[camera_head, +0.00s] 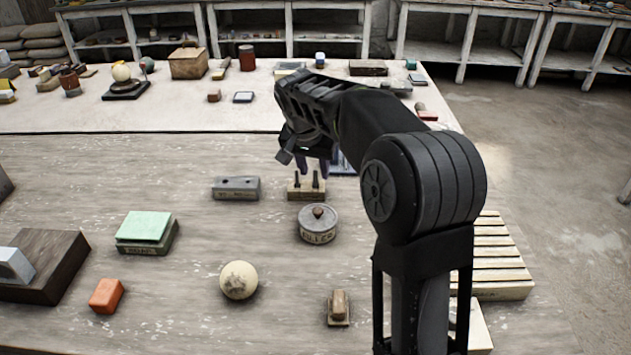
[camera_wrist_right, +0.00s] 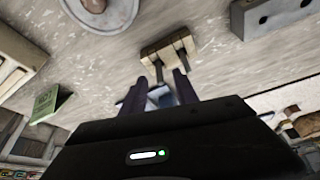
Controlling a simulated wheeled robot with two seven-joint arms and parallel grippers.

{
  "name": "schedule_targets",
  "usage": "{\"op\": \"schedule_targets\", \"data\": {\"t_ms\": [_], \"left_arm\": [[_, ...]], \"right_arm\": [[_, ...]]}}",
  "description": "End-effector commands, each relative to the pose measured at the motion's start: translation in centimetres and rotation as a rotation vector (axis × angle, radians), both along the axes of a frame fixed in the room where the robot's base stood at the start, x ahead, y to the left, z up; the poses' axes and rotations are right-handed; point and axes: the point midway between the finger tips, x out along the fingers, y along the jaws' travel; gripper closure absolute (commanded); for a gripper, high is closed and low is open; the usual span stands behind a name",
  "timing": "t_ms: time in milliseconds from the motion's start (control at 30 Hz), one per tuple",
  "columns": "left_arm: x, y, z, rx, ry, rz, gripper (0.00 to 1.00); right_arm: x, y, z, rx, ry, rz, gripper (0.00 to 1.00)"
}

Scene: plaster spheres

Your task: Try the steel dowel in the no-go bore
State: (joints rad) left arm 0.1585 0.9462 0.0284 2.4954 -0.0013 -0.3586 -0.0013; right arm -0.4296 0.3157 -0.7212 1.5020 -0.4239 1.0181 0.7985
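A small wooden stand (camera_head: 306,193) holds two upright dark pegs (camera_head: 316,180); I cannot tell which is the steel dowel. The stand also shows in the right wrist view (camera_wrist_right: 168,48). I cannot read which bore is no-go. My right gripper (camera_head: 312,164) is just above and behind the pegs. In the wrist view its two purple fingers (camera_wrist_right: 161,80) are apart, with no object clearly held. My left gripper is out of view.
A lidded round tin (camera_head: 318,224) stands just in front of the stand. A plaster ball (camera_head: 239,280), an orange block (camera_head: 106,296), a green-topped box (camera_head: 146,230) and a small wooden-handled piece (camera_head: 339,308) are nearer. A slatted rack (camera_head: 497,262) is at the right.

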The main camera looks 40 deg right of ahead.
Motion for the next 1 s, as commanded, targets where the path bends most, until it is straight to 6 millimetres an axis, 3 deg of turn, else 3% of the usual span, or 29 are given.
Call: {"op": "schedule_targets", "data": {"t_ms": [200,800,1000], "left_arm": [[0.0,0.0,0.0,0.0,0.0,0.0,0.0],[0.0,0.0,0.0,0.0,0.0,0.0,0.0],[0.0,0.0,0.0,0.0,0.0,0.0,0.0]], "right_arm": [[0.6,-0.8,-2.4,0.0,0.0,0.0,0.64],[0.7,-0.9,-2.5,0.0,-0.001,0.0,0.64],[0.7,-0.9,-2.5,0.0,-0.001,0.0,0.79]]}}
